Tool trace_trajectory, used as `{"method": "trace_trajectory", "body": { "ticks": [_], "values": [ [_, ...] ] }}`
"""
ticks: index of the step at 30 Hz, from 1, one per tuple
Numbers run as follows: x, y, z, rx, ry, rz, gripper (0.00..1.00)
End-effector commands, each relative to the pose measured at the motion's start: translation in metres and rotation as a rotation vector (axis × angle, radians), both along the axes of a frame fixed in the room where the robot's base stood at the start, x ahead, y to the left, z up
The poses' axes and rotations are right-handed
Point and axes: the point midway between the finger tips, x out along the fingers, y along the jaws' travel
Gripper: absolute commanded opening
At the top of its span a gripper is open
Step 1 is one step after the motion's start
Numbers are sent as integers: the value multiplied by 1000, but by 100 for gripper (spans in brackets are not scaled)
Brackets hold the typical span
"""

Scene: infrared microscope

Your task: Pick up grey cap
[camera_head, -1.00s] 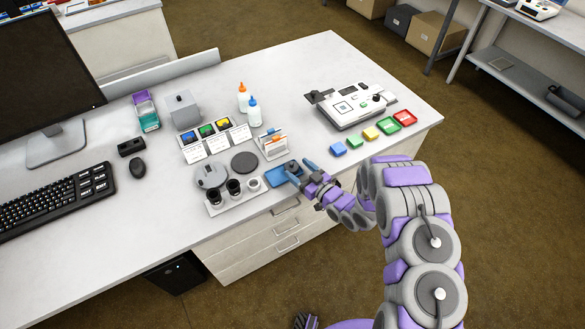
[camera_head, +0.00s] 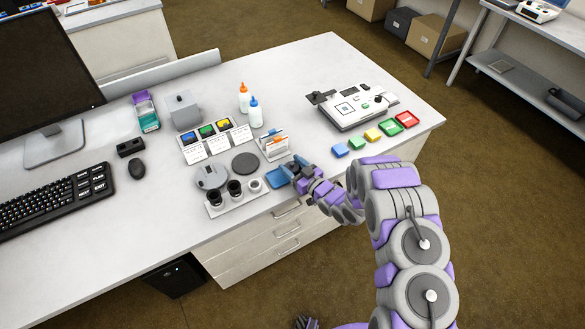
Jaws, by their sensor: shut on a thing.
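My gripper (camera_head: 292,168) is over the small blue tray (camera_head: 274,179) near the front edge of the desk. Its blue fingers are closed together on the small grey cap, which is mostly hidden between them at the tray's right part. I cannot tell whether the cap still touches the tray.
A white holder (camera_head: 236,199) with dark round pieces stands left of the tray. A dark round disc (camera_head: 245,162) and a clear slide box (camera_head: 273,145) are behind it. A microscope-like device (camera_head: 350,105) and several coloured small trays (camera_head: 372,135) are to the right.

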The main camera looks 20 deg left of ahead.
Motion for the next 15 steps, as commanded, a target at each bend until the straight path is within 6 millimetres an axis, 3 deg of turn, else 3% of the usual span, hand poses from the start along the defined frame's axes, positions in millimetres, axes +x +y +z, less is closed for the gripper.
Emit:
{"method": "trace_trajectory", "body": {
  "ticks": [9, 15],
  "values": [
    [-1, -1, 0, -2, 4, 2, 33],
    [0, -1, 18, -1, 0, 2, 33]
  ]
}}
